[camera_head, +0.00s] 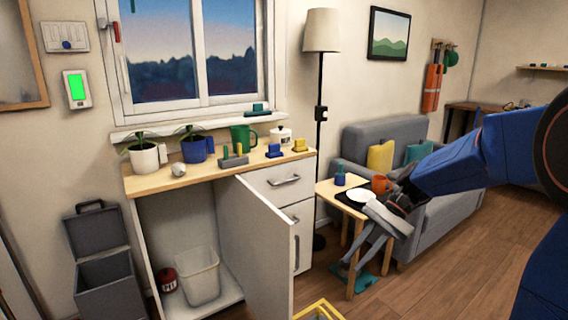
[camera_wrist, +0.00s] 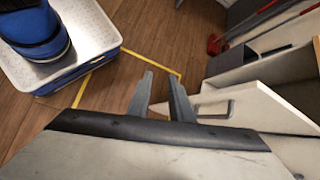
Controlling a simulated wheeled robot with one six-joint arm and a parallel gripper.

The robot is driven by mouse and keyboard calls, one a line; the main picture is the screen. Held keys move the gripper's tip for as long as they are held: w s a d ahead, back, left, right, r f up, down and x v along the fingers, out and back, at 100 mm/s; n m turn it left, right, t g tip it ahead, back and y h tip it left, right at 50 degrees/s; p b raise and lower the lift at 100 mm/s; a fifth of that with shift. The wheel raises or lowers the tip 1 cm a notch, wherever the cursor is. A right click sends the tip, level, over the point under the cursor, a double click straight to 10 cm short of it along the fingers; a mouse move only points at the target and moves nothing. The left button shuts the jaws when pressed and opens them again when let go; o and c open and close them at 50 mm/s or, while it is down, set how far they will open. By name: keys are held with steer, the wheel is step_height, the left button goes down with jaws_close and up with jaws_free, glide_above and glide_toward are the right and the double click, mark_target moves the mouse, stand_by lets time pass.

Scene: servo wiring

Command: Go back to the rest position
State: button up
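My gripper (camera_head: 348,262) hangs in front of the small wooden side table at the right of the head view, at the end of my blue arm. Its grey fingers point down and to the left. In the wrist view the two fingers (camera_wrist: 160,76) stand apart with a gap between them. Nothing is held between them, and wooden floor shows past the tips. I cannot tell from the head view how far the gripper is from the side table.
The cabinet door (camera_head: 262,240) stands open into the room. The side table (camera_head: 328,190) carries an orange mug (camera_head: 381,184) and a plate (camera_head: 360,195). A grey sofa (camera_head: 455,215) is behind it. A yellow outline (camera_wrist: 132,54) marks the floor, and a white tray (camera_wrist: 95,38) is nearby.

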steer(key=s+d+n+t+h, duration=0.4)
steer(key=s+d, duration=0.1)
steer(key=s, duration=0.5)
steer(key=s+d+n+t+h, duration=0.4)
steer(key=s+d, duration=0.1)
steer(key=s, duration=0.6)
steer(key=shift+s+f, duration=0.15)
